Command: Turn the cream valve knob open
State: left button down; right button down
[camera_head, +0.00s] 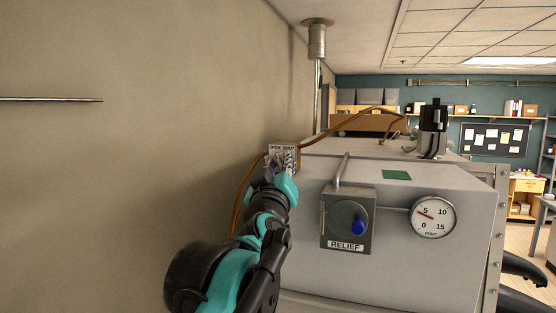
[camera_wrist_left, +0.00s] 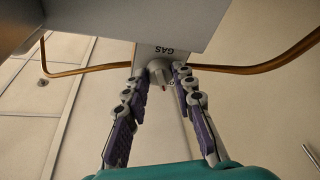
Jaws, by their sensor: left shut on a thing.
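The valve is a small box (camera_head: 284,151) with an OPEN/SHUT label at the left rear corner of the grey cabinet, beside the wall. In the left wrist view its GAS-marked body (camera_wrist_left: 176,46) shows with the small pale knob (camera_wrist_left: 158,73) at its front. My left gripper (camera_wrist_left: 161,76) has a fingertip on each side of the knob and is shut on it. In the head view the left gripper (camera_head: 281,168) covers most of the knob, so its exact angle is hard to tell. My right gripper is not in view.
A copper-coloured pipe (camera_head: 239,200) runs at the valve. The cabinet (camera_head: 440,185) carries a RELIEF box (camera_head: 333,225) with a blue knob (camera_head: 358,227) and a round gauge (camera_head: 433,217). A vertical pipe (camera_head: 317,95) stands behind the valve. The wall (camera_head: 120,170) is close on the left.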

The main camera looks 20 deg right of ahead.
pick_arm(q)
jog(key=shift+d+r+n+y+p, duration=0.15)
jog(key=shift+n+y+p, duration=0.65)
jog(key=shift+n, duration=1.5)
jog(key=c, duration=1.5)
grip_release()
jog(key=v, duration=1.2)
jog(key=shift+r, duration=0.15)
